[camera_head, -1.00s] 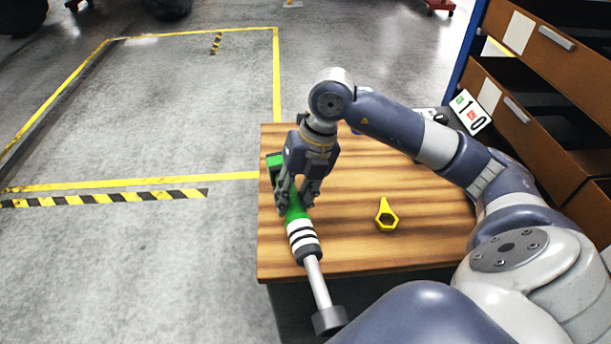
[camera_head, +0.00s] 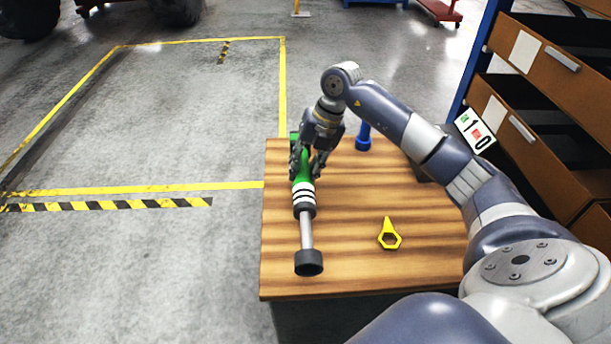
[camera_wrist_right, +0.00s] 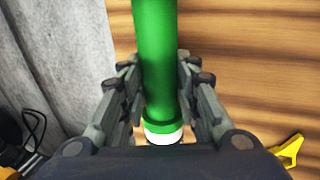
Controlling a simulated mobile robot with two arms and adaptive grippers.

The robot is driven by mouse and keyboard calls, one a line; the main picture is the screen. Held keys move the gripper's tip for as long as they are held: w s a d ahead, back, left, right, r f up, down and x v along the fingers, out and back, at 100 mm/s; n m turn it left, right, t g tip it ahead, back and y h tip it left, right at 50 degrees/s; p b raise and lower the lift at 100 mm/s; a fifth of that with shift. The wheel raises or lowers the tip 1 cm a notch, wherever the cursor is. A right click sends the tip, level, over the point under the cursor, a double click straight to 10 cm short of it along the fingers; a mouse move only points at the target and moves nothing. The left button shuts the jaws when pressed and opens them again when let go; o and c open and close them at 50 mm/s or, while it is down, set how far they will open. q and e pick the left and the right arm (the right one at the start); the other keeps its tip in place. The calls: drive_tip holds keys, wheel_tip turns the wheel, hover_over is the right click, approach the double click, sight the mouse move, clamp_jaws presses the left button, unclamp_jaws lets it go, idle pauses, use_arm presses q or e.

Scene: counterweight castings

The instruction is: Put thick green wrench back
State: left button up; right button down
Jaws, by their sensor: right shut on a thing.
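The thick green wrench (camera_head: 304,198) has a green body, black and white bands, a grey shaft and a dark round socket end. It lies along the left part of the wooden table, or just above it; I cannot tell which. My right gripper (camera_head: 308,172) is shut on its green part, coming from above. In the right wrist view the green body (camera_wrist_right: 155,60) runs between the two fingers of my right gripper (camera_wrist_right: 165,105), with a white band below. My left gripper is not in view.
Open floor is left.

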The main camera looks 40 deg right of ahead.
sight(303, 155)
drive_tip(key=shift+w+d+p, duration=0.2)
drive_tip(key=shift+w+d, duration=0.3)
drive_tip(key=shift+w, duration=0.4)
drive_tip(key=shift+w+d+p, duration=0.15)
drive_tip(key=shift+w+d, duration=0.3)
drive_tip(key=shift+w, duration=0.4)
drive_tip(key=shift+f+p, duration=0.65)
drive_tip(key=shift+f, duration=1.15)
drive_tip(key=c, duration=1.2)
unclamp_jaws()
drive_tip(key=shift+s+f, duration=0.15)
